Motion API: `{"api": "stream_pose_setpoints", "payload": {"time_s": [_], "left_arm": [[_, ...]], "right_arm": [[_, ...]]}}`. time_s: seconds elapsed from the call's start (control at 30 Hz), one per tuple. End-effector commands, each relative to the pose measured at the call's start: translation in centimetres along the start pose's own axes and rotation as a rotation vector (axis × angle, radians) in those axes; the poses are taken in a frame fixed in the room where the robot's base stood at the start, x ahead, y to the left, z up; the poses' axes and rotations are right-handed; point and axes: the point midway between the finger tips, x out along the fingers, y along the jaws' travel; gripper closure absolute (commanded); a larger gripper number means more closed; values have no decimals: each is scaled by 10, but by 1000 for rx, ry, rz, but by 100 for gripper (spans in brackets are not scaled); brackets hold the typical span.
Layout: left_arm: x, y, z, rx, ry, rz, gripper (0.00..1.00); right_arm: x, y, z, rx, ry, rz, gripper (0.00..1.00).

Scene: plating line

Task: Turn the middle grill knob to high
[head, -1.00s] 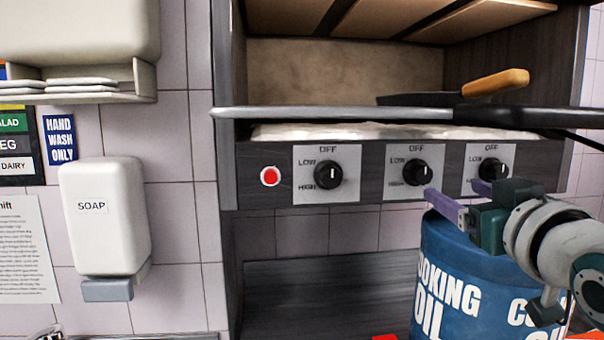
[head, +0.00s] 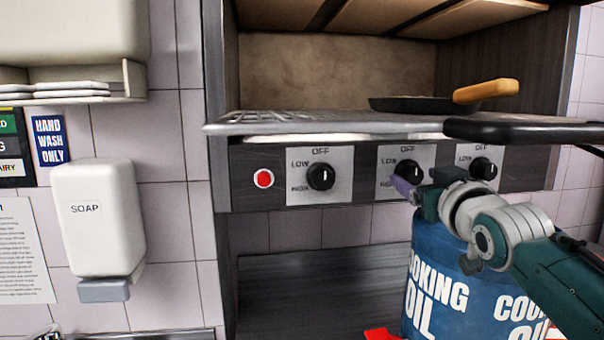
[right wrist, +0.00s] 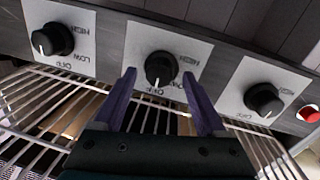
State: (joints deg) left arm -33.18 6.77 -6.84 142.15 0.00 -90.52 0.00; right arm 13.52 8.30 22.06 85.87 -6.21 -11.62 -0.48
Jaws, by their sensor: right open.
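The middle grill knob (head: 408,173) is black on a white plate marked OFF, LOW and HIGH; my gripper partly covers its plate in the head view. In the right wrist view the middle knob (right wrist: 160,68) shows whole, its white mark toward OFF. My right gripper (head: 412,187) is open in front of it. In the wrist view the purple fingers of this gripper (right wrist: 158,73) stand on either side of the knob, with a gap on each side. I cannot tell whether the fingertips reach past its face. My left gripper is not in view.
The left knob (head: 321,177) and right knob (head: 483,168) flank the middle one. A red button (head: 263,178) is at the panel's left. The wire rack (head: 300,122) and a pan (head: 410,103) are above. A blue cooking oil drum (head: 435,285) stands below my right arm.

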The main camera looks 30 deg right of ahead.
Motion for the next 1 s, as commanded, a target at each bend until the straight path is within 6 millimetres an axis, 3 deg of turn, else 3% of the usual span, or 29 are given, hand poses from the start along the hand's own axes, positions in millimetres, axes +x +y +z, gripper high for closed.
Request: {"api": "stream_pose_setpoints", "payload": {"time_s": [0.13, 0.77, 1.0], "left_arm": [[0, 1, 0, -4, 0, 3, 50], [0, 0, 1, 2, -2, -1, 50], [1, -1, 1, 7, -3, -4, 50]], "right_arm": [[0, 0, 0, 0, 0, 0, 29], [0, 0, 0, 0, 0, 0, 99], [0, 0, 0, -4, 0, 0, 100]]}}
